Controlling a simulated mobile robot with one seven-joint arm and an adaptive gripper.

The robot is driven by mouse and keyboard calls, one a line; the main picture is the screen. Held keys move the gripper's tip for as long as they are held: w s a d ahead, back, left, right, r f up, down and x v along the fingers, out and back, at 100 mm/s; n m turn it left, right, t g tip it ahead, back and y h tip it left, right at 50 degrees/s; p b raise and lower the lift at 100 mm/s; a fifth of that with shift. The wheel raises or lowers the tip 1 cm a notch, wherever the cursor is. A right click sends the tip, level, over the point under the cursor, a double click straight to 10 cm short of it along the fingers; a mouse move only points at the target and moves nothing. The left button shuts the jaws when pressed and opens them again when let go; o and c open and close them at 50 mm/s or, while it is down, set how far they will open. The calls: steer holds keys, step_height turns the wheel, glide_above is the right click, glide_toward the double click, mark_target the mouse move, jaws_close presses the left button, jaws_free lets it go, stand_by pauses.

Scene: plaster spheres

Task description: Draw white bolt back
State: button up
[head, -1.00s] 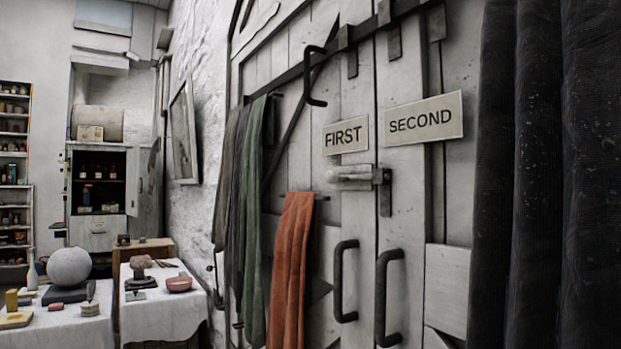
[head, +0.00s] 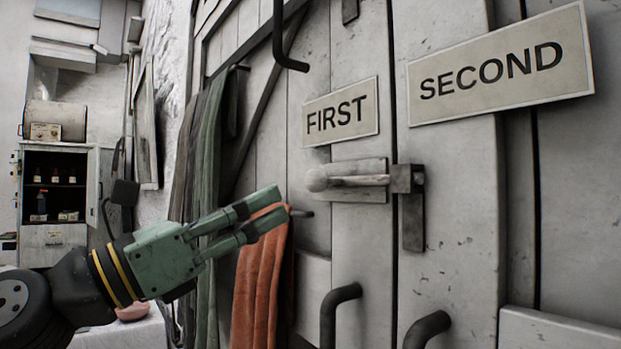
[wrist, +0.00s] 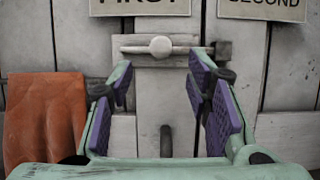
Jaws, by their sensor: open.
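The white bolt (head: 352,180) lies level on a pale plate on the door, under the FIRST sign. In the wrist view the bolt's knob (wrist: 160,46) shows ahead, a little beyond and above the fingertips. My gripper (head: 277,208) is in front of the door, left of and below the knob, apart from it. In the wrist view my gripper (wrist: 163,72) has its purple-padded fingers spread, with nothing between them.
An orange cloth (head: 264,275) hangs on a peg behind my gripper, and green and grey cloths (head: 209,150) hang farther left. Dark pull handles (head: 337,310) stick out below the bolt. A dark hook (head: 279,50) hangs above. The SECOND sign (head: 500,70) is at right.

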mark_target(309, 182)
steer(key=p+x, duration=0.2)
steer(key=x, duration=0.8)
steer(key=shift+w+d+r+p, duration=0.1)
steer(key=shift+d+p, duration=0.1)
steer(key=shift+p, duration=0.15)
steer(key=shift+c, duration=0.5)
jaws_close()
